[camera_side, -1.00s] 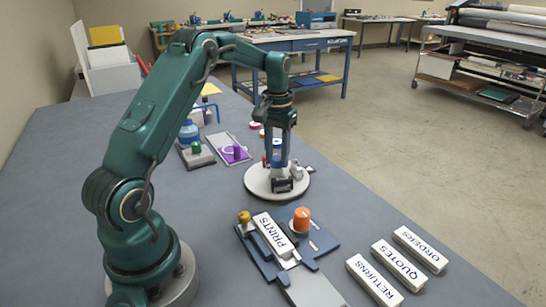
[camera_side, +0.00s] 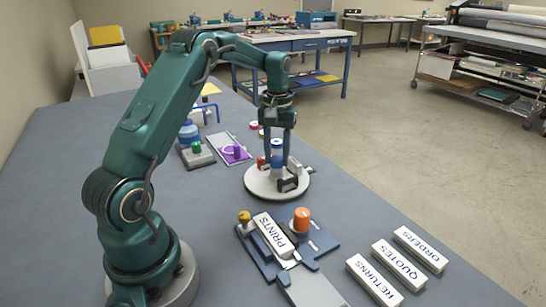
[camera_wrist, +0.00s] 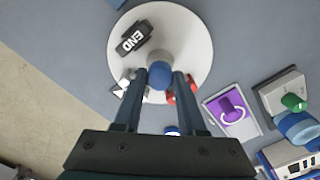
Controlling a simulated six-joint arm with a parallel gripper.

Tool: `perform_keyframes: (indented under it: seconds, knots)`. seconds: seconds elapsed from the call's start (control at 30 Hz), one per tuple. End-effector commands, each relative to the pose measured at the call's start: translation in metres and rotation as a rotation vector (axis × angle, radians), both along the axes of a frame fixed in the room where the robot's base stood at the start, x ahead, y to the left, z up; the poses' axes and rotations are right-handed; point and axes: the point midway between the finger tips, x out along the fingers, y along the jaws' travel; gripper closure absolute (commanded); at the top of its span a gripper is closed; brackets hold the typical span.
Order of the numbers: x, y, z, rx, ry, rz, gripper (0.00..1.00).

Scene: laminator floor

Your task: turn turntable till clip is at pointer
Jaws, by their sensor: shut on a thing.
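The white round turntable (camera_side: 258,186) lies flat on the grey bench. It also shows in the wrist view (camera_wrist: 196,42). My gripper (camera_side: 277,158) points down over its middle, shut on the blue-topped centre knob (camera_wrist: 160,74). A black piece marked END (camera_wrist: 132,40) sits near the rim, and it faces the side camera (camera_side: 288,185). A small white-and-black piece (camera_wrist: 122,85) and a red piece (camera_wrist: 190,90) sit at other rim places. My fingers partly cover the red piece. I cannot tell for sure which piece is the clip or which is the pointer.
A blue fixture with a PRINTS block (camera_side: 273,236) and an orange knob (camera_side: 301,220) stands in front. Label blocks (camera_side: 385,275) lie at front right. A purple plate (camera_side: 236,150) and a green-knobbed grey block (camera_side: 196,153) are left of the turntable.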

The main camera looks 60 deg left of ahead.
Motion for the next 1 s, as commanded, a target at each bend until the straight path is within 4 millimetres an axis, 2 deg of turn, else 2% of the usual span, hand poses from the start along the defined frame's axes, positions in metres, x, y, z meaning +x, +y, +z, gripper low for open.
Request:
perform_keyframes:
  seconds: [0.37,0.4,0.43,0.47,0.77,0.87,1.0]
  knots:
    - [-0.001,-0.001,0.000,-0.003,0.006,0.002,1.00]
    - [-0.001,-0.001,0.000,-0.003,0.006,0.002,0.48]
    - [-0.001,-0.001,0.000,-0.002,0.005,0.002,0.37]
    - [-0.001,0.000,0.000,-0.002,0.005,0.002,0.30]
    - [0.000,0.000,0.001,-0.001,0.001,0.001,0.30]
    - [0.001,0.000,0.008,0.001,-0.002,0.001,0.30]
    - [0.000,0.000,0.028,0.001,-0.003,0.002,0.30]
